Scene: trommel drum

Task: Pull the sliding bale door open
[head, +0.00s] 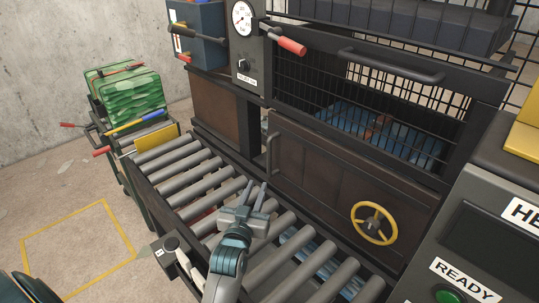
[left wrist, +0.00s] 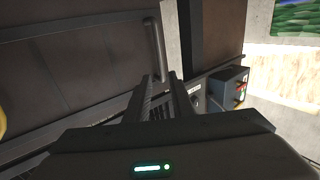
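The bale door (head: 320,175) is a brown metal panel on the front of the baler, seemingly closed. A dark upright bar handle (head: 270,152) is at its left end, and a yellow handwheel (head: 374,222) is on its right part. The handle also shows in the left wrist view (left wrist: 153,45), just beyond the fingertips. My left gripper (head: 254,188) is open and empty over the rollers, in front of the door and a little below and left of the handle in the head view. I cannot tell whether a finger touches the handle. My right gripper is out of view.
A roller conveyor (head: 205,185) runs along the door's front. Above the door are a mesh guard (head: 400,95) and a horizontal bar (head: 390,66). A control panel (head: 470,230) stands at right. A cart with a green bundle (head: 125,90) is at left.

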